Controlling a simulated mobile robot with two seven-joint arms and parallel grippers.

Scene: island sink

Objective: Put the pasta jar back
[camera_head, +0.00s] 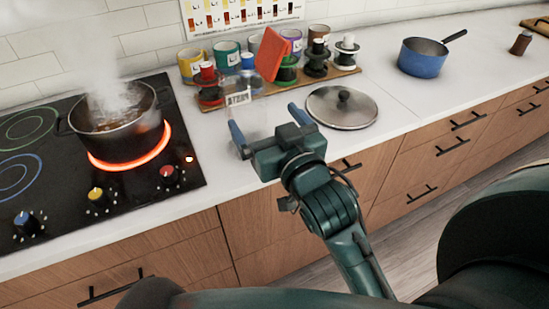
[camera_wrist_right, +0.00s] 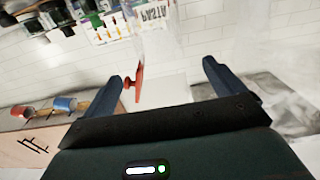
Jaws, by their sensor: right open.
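The pasta jar (camera_head: 239,99) is clear glass and hard to see against the white counter; its label reads "PASTA". It stands at the front of the spice and mug group, left of the pot lid. In the right wrist view the label (camera_wrist_right: 152,14) shows at the top, upside down. A red-orange square piece (camera_head: 272,53) stands tilted above the jar; I cannot tell whether it is attached. My right gripper (camera_head: 268,124) is open, its blue fingers pointing at the jar. In the wrist view the fingers (camera_wrist_right: 166,84) are apart, with a red edge near the left one. My left gripper is out of view.
A steaming pot (camera_head: 118,130) sits on a glowing burner of the black stove (camera_head: 45,195) at left. Mugs and jars stand on a wooden board (camera_head: 335,76) behind. A blue saucepan (camera_head: 422,60) is farther right, with clear counter around it.

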